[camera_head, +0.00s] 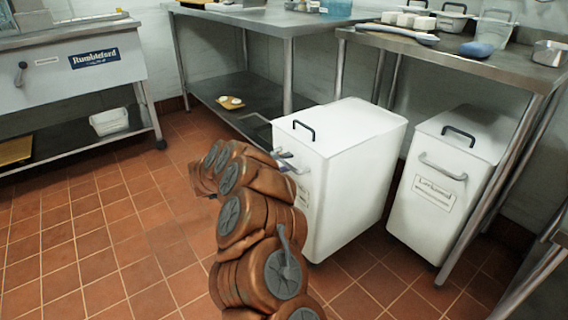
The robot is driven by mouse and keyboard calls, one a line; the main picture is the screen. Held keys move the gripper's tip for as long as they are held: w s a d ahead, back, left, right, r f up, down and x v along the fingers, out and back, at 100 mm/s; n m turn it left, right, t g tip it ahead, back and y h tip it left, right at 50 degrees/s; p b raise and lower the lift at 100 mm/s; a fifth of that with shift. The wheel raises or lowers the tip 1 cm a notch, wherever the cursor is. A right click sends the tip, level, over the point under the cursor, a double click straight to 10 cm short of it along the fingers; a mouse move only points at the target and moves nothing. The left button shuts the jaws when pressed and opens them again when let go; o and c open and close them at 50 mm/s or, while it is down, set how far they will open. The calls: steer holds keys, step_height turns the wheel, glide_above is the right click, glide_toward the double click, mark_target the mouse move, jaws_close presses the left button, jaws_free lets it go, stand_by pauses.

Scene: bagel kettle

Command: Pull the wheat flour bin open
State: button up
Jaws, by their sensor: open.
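A white bin with a black lid handle (355,145) stands on the floor in the middle, forward of the right bin. Its front label is mostly hidden by my arm, so I cannot read whether it says wheat flour. My gripper (285,160) is at the upper front of this bin, by its front handle. It is open, and the arm hides much of it. I cannot tell whether the fingers are around the handle or only beside it.
A second white bin (450,180), its label seemingly reading cornmeal, stands at right under a steel table (455,48) with tubs and utensils. Another steel table (260,20) stands behind, and a labelled steel unit (70,75) at left. The tiled floor (110,220) at left is clear.

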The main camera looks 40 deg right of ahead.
steer(key=v, duration=1.2)
stand_by(0.3)
